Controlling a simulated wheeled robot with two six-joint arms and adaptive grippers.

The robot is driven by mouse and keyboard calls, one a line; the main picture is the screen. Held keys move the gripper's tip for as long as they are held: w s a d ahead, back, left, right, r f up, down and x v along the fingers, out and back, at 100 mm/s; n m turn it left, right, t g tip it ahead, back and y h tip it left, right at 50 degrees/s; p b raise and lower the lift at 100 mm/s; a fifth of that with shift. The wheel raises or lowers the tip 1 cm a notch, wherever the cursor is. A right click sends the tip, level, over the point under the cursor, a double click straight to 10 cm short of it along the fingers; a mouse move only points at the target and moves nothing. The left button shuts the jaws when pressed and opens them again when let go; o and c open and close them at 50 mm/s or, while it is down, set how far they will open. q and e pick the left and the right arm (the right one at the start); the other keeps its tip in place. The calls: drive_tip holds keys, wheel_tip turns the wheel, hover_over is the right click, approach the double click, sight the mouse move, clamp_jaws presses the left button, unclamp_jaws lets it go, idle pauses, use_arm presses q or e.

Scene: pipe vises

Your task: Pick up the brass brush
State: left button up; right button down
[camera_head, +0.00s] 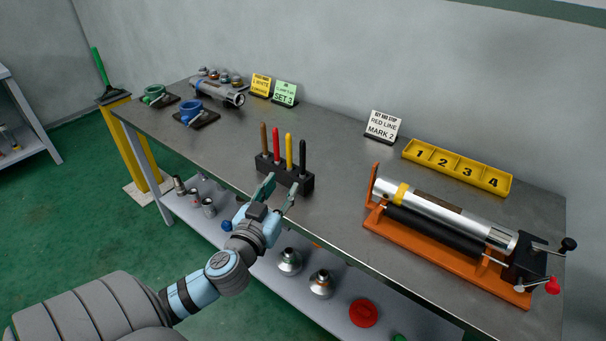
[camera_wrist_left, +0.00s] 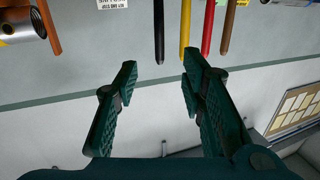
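Several upright handles stand in a black holder block (camera_head: 286,175) near the table's front edge: a brown handle (camera_head: 263,138), a red handle (camera_head: 276,144), a yellow handle (camera_head: 289,150) and a black handle (camera_head: 303,157). Their lower ends are hidden in the block, so I cannot tell which is the brass brush. My left gripper (camera_head: 280,188) is open and empty, in front of the block. In the left wrist view its fingers (camera_wrist_left: 160,72) are spread, below the black handle (camera_wrist_left: 159,30) and yellow handle (camera_wrist_left: 185,28). The red handle (camera_wrist_left: 208,27) and brown handle (camera_wrist_left: 229,28) lie farther right.
An orange pipe stand (camera_head: 440,250) with a silver pipe (camera_head: 445,212) fills the table's right side. A yellow numbered tray (camera_head: 457,167) and a white sign (camera_head: 383,126) stand behind. Blue and green vises are at the far left. The lower shelf (camera_head: 270,275) holds metal fittings.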

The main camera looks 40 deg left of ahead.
sight(301, 152)
use_arm(q)
drive_tip(key=x, duration=0.5)
drive_tip(key=r+x, duration=0.1)
drive_tip(key=x, duration=0.8)
drive_tip(key=shift+w+r+p, duration=0.15)
drive_tip(key=shift+w+p, duration=0.15)
drive_tip(key=shift+s, duration=0.1)
clamp_jaws()
